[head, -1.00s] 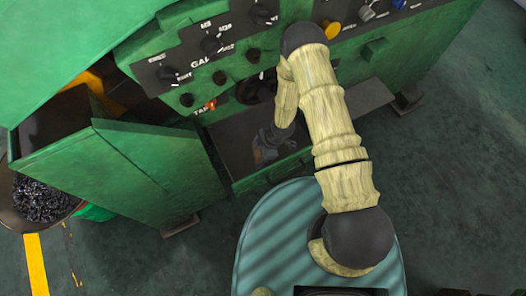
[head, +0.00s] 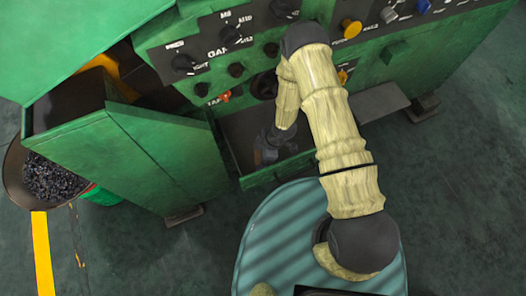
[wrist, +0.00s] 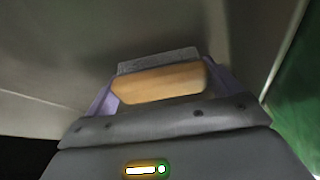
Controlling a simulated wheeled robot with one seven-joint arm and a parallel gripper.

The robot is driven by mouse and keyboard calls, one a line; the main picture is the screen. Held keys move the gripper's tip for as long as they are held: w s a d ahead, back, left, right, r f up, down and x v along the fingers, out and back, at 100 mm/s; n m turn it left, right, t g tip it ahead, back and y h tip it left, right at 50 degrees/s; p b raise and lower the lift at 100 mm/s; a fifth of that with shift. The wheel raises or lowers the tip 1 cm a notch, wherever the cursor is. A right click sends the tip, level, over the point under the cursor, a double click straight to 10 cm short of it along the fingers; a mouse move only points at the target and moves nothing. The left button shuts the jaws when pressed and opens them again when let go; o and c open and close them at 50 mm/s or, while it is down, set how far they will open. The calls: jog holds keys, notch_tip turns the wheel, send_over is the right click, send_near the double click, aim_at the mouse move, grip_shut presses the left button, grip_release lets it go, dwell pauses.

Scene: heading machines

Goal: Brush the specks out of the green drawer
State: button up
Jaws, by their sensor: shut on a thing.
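The green drawer (head: 285,172) is pulled out low at the front of the green machine, with a dark grey inside. My gripper (head: 266,155) reaches down into it in the head view, and my arm covers part of the drawer. In the wrist view my gripper (wrist: 162,95) is shut on a brush with a wooden block (wrist: 160,83) and grey bristles. The bristles are close to the drawer's grey inside; I cannot tell whether they touch it. A green drawer wall (wrist: 300,110) stands at the right of the wrist view. I can make out no specks.
A control panel (head: 215,55) with dark knobs is above the drawer. A green cabinet part (head: 150,155) stands left of it. A round pan of dark chips (head: 52,178) is at far left. Open floor (head: 460,180) lies to the right.

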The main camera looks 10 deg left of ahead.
jog(key=shift+r+p, duration=2.15)
jog(key=shift+r, duration=0.85)
jog(key=shift+r+p, duration=1.05)
jog(key=shift+r, duration=0.45)
